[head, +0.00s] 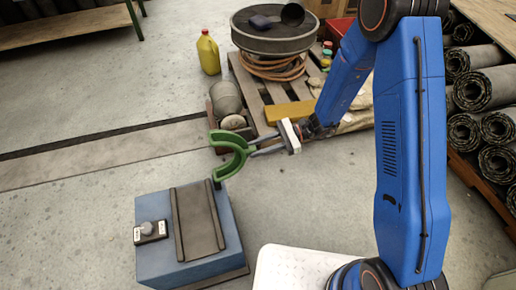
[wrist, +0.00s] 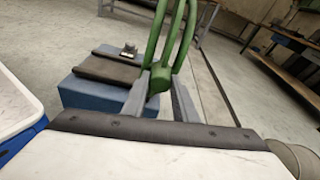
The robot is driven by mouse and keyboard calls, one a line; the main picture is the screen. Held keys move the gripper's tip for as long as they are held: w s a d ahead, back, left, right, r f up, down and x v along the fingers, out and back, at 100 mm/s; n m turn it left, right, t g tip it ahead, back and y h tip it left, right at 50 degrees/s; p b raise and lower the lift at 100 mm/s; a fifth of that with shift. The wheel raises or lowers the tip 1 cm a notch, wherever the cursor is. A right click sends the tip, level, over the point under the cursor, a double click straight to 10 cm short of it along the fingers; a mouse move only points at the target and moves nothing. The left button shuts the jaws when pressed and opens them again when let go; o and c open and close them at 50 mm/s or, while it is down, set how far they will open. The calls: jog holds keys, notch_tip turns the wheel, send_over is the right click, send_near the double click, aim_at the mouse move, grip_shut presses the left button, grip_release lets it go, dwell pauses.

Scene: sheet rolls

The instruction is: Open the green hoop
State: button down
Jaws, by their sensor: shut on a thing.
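The green hoop (head: 237,163) is a curved green bar in the head view, standing up at the back right edge of a blue box (head: 160,262). Its lower end meets the box's edge near a small dark piece. In the wrist view the hoop (wrist: 180,38) rises above my fingers, its upper part cut off by the frame. My gripper (head: 252,151) reaches it from the right. In the wrist view my gripper (wrist: 160,92) has its two grey fingers shut on the hoop's green rounded end. The exact contact is partly hidden by the fingers.
The box top carries a dark ribbed pad (head: 198,222) and a small plate with a knob (head: 150,230). Behind stand a grey bucket (head: 226,97), a yellow jug (head: 208,53) and a loaded pallet (head: 245,82). Rolls (head: 473,90) lie at right. Floor left of the box is clear.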

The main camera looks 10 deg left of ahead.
jog(key=c, duration=1.4)
grip_release()
jog(key=v, duration=1.7)
jog(key=shift+d+r, duration=0.15)
jog(key=shift+r, duration=0.05)
jog(key=shift+w, duration=0.1)
